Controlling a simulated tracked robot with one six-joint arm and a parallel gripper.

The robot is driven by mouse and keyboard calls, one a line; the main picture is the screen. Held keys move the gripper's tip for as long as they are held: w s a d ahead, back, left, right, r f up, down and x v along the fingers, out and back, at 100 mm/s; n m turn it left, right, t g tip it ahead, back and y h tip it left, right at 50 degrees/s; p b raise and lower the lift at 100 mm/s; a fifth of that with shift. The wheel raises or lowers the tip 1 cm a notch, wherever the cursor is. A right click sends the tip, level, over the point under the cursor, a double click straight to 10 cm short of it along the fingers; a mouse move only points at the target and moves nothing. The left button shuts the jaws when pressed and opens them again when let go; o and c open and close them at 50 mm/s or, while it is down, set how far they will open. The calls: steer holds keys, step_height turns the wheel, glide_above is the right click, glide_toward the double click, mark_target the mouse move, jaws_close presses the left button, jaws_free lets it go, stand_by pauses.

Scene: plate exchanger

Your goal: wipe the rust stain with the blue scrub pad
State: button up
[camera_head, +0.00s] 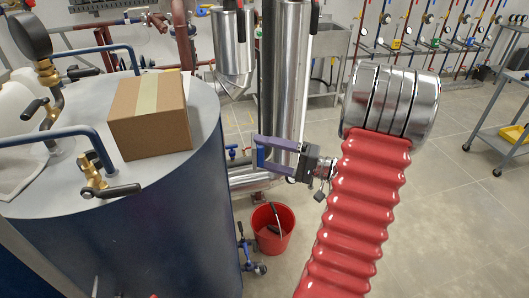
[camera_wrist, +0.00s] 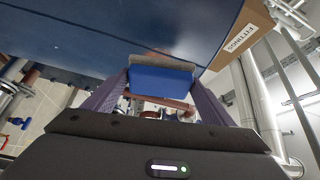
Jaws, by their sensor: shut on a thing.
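The blue scrub pad (camera_wrist: 160,80) is clamped between the two purple fingers of my gripper (camera_wrist: 158,85) in the wrist view. Its grey far edge is at or very close to the dark blue tank wall (camera_wrist: 110,30); I cannot tell whether it touches. A faint brownish patch, possibly the rust stain (camera_wrist: 182,47), shows on the wall just beyond the pad and is partly hidden by it. In the head view, my gripper (camera_head: 260,154) holds the pad to the right of the tank (camera_head: 190,215), whose stained side is not clearly visible.
A cardboard box (camera_head: 150,120) sits on the tank's top among brass valves and blue pipes. Shiny vertical pipes (camera_head: 290,75) stand close behind my gripper. A red bucket (camera_head: 272,228) is on the floor below it. Open floor lies at the right.

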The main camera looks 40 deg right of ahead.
steer(key=shift+a, duration=0.1)
steer(key=shift+w+a, duration=0.85)
steer(key=shift+a, duration=0.35)
steer(key=shift+w+a, duration=0.85)
steer(key=shift+a, duration=0.3)
steer(key=shift+w+a, duration=0.55)
steer(key=shift+a, duration=0.25)
steer(key=shift+w+d, duration=0.6)
steer(key=shift+w, duration=0.2)
steer(key=shift+w+d, duration=0.6)
steer(key=shift+w, duration=0.15)
steer(key=w+d, duration=0.1)
steer(key=w, duration=0.2)
steer(key=shift+w+d, duration=0.1)
steer(key=shift+d, duration=0.3)
